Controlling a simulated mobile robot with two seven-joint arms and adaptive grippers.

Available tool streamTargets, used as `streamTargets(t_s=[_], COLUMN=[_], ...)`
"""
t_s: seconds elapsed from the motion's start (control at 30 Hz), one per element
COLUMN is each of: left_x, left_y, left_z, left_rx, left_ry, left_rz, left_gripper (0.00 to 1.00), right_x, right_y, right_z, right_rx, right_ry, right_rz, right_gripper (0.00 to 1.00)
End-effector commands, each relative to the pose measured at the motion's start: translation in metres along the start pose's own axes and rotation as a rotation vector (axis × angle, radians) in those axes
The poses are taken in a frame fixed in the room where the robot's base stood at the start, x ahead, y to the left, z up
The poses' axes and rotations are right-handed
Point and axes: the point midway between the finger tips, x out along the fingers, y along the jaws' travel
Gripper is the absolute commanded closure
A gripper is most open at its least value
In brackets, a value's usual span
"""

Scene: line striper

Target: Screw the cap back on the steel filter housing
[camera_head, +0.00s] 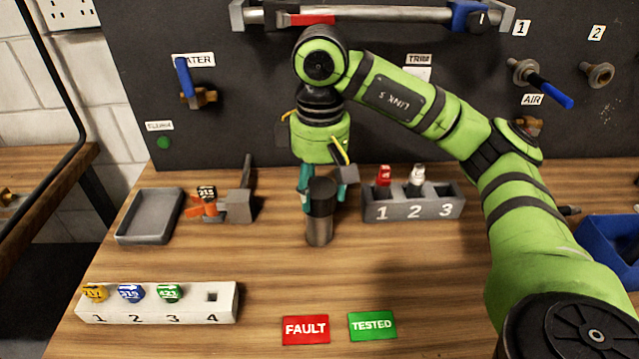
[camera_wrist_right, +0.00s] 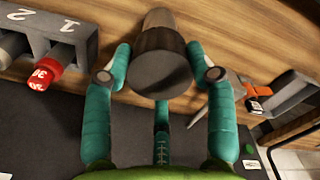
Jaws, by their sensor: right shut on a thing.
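The steel filter housing (camera_head: 319,232) is an upright metal cylinder on the wooden bench, near the middle of the head view. A dark cap (camera_head: 321,192) forms its wider top, in line with the body and with no clear gap. My right gripper (camera_head: 322,190) reaches in from the far side, its teal fingers on both sides of the cap. In the right wrist view, the fingers are shut on the dark round cap (camera_wrist_right: 160,75), with the housing body (camera_wrist_right: 158,18) beyond it. I cannot tell how far the threads are engaged. My left gripper is not in view.
A grey numbered rack (camera_head: 415,207) stands just right of the housing. A white numbered block (camera_head: 157,317), FAULT card (camera_head: 305,330) and TESTED card (camera_head: 372,326) lie in front. A blue bin (camera_head: 612,240) is far right.

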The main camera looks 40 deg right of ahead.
Motion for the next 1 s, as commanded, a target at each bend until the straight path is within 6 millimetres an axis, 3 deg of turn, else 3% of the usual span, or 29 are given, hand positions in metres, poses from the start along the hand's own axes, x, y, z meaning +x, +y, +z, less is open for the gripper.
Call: streamTargets(t_s=[0.4, 0.7, 1.0], left_x=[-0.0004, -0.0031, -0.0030], left_y=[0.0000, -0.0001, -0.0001], left_z=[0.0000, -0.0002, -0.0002], left_rx=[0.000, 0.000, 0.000], left_ry=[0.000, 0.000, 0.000], left_rz=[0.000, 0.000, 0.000], left_gripper=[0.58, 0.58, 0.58], right_x=[0.0015, 0.0016, 0.0022], right_y=[-0.0005, -0.0006, -0.0006], right_z=[0.0003, 0.0003, 0.0005], right_rx=[0.088, 0.424, 0.476], right_ry=[-0.004, -0.007, -0.008], right_rz=[0.000, 0.003, 0.004], right_gripper=[0.89, 0.89, 0.89])
